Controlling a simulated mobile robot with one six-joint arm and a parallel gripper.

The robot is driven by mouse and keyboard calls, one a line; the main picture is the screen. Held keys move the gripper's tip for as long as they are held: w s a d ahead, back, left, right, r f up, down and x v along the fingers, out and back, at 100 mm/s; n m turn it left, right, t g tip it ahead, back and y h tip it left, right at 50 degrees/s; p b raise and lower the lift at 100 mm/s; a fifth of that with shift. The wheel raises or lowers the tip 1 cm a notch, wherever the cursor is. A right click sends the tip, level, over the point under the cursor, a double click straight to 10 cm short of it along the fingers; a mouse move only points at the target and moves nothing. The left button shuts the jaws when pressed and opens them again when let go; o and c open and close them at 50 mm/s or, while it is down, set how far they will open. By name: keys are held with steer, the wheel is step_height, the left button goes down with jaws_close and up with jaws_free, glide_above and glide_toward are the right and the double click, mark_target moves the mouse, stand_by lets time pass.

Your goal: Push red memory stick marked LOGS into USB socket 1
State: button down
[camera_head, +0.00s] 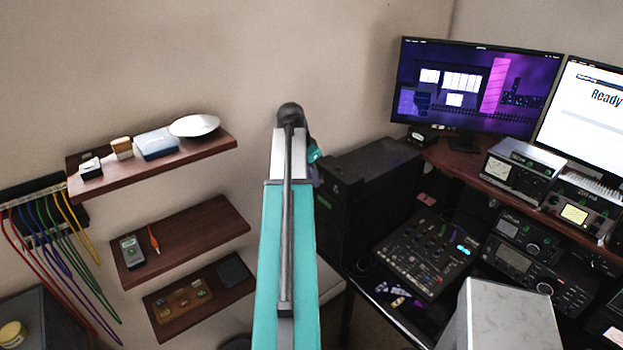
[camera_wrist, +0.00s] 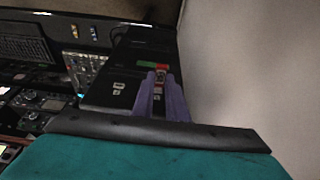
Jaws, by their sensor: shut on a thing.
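My gripper (camera_wrist: 160,92), with purple fingers, is shut on a small red stick (camera_wrist: 160,76) in the wrist view. Any marking on the stick is too small to read. The stick's far end points toward the face of a black tower (camera_wrist: 105,75). I cannot tell whether the stick touches it or is in a socket. Small white labels (camera_wrist: 118,86) show on the tower left of the gripper, too small to read; socket 1 is not distinguishable. In the head view my arm hides most of the gripper, beside the black tower (camera_head: 350,195).
Wooden shelves with small items, including the upper shelf (camera_head: 185,152), hang left of my arm. Coloured cables (camera_head: 65,235) hang at far left. A desk with monitors (camera_head: 475,85), radios and a mixer (camera_head: 425,250) stands at right. Bare wall lies right of the tower in the wrist view.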

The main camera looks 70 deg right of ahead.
steer(key=shift+s+d, duration=0.3)
steer(key=shift+d, duration=0.15)
steer(key=c, duration=1.7)
jaws_free()
steer(key=shift+o, duration=0.2)
steer(key=shift+r, duration=0.1)
steer(key=b+v, duration=0.5)
steer(key=v, duration=0.8)
steer(key=shift+a+r, duration=0.2)
